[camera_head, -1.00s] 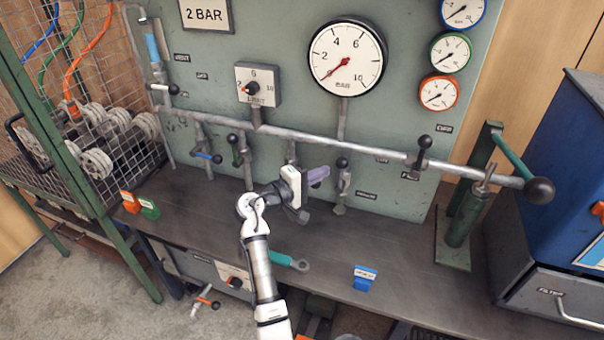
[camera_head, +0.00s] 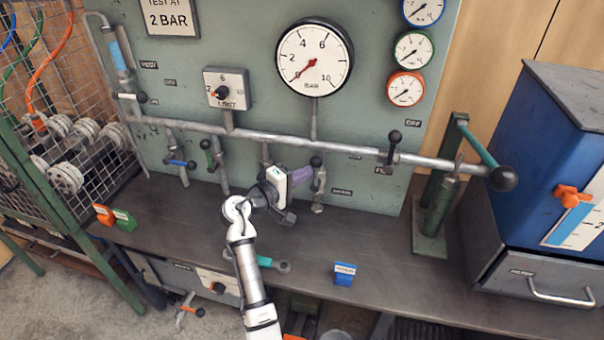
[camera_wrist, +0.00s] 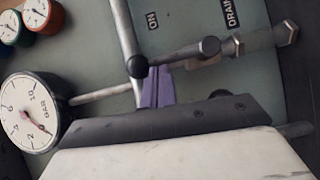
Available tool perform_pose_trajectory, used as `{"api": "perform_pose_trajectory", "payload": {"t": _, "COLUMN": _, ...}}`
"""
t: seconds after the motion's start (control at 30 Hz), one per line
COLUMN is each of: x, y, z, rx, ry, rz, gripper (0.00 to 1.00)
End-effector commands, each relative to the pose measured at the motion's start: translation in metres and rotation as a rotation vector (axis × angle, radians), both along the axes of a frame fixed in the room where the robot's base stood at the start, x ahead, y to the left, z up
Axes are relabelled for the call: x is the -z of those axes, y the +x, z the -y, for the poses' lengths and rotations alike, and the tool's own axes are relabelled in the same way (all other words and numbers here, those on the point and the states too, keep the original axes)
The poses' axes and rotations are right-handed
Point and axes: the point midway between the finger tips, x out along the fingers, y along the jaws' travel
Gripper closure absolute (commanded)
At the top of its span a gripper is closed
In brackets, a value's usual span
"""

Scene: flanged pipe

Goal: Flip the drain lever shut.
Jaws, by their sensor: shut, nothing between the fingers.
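The drain lever (camera_head: 317,162) has a black ball knob and stands on a short valve below the main pipe, beside a small label. In the wrist view, the drain lever (camera_wrist: 172,59) runs from its ball at left to a dark hub at right, near the DRAIN label (camera_wrist: 232,12). My gripper (camera_head: 306,174) is shut and empty, its purple fingers just left of the valve in the head view. In the wrist view my gripper (camera_wrist: 157,84) overlaps the lever's shaft beside the ball. I cannot tell whether they touch.
The main pipe (camera_head: 345,149) runs across the panel, with other levers such as the blue one (camera_head: 180,163) and a black-knobbed one (camera_head: 393,140). A blue block (camera_head: 344,274) and a green tool lie on the bench (camera_head: 390,262). The bench's middle is mostly clear.

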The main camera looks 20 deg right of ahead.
Motion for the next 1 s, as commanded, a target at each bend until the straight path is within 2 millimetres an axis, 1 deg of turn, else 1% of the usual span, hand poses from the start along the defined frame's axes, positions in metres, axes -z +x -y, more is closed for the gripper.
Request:
{"api": "perform_pose_trajectory", "payload": {"t": 0.37, "x": -0.003, "y": -0.003, "z": 0.004, "rx": 0.001, "ry": 0.057, "rz": 0.038, "gripper": 1.0}}
{"api": "perform_pose_trajectory", "payload": {"t": 0.57, "x": -0.005, "y": -0.007, "z": 0.01, "rx": 0.003, "ry": 0.132, "rz": 0.09, "gripper": 1.0}}
{"api": "perform_pose_trajectory", "payload": {"t": 0.8, "x": -0.009, "y": -0.015, "z": 0.022, "rx": 0.004, "ry": 0.298, "rz": 0.202, "gripper": 1.0}}
{"api": "perform_pose_trajectory", "payload": {"t": 1.0, "x": -0.008, "y": -0.023, "z": 0.034, "rx": 0.004, "ry": 0.457, "rz": 0.309, "gripper": 1.0}}
